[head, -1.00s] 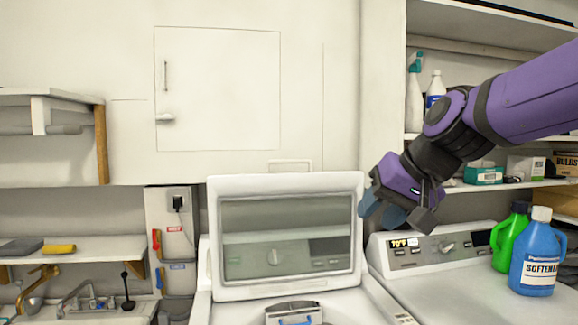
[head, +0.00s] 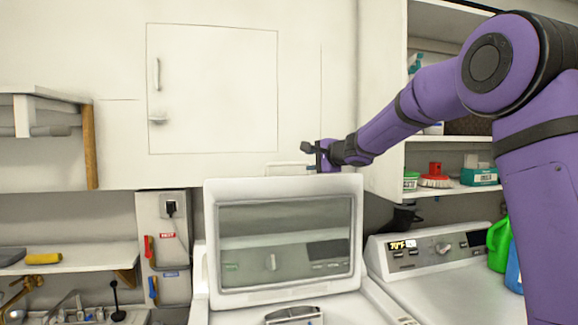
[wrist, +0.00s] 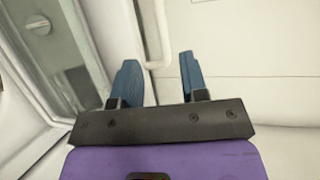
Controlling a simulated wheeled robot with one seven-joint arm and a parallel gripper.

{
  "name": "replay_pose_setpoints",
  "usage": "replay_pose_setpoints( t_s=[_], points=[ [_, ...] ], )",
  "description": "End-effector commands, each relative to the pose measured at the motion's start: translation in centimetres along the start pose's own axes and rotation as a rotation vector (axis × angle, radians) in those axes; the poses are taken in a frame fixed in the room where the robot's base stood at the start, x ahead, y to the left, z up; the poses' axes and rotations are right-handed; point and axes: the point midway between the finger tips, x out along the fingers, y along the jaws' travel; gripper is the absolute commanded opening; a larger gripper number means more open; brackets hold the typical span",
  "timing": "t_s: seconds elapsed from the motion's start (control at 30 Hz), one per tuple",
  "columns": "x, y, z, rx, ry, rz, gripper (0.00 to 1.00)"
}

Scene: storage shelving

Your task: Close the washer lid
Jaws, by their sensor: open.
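The washer lid (head: 282,190), white with a wide glass window, stands raised on the white washer (head: 350,311) in the head view. A control knob shows through or in the glass. My gripper (head: 316,156) is at the lid's top edge, toward its right side; the head view does not clearly show whether it touches. In the wrist view my gripper (wrist: 158,76) has its two blue fingers apart with nothing between them. A framed grey panel with a knob, apparently the lid's window (wrist: 45,60), is at the left there.
A white cabinet (head: 212,90) fills the wall behind, with a bar handle near the lid's top. A second machine (head: 430,262) stands at right, with green and blue bottles partly hidden by my arm. Shelves hold goods at upper right. A sink is at lower left.

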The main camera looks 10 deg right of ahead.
Motion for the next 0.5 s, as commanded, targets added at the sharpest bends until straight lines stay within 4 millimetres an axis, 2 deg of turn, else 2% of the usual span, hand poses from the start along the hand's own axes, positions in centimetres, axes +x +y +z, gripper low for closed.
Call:
replay_pose_setpoints(
  t_s=[0.17,0.5],
  points=[
    [1.3,0.0,-0.2,0.012,0.003,-0.004,0.4],
    [7.0,0.1,-0.2,0.011,0.001,-0.003,0.4]
  ],
)
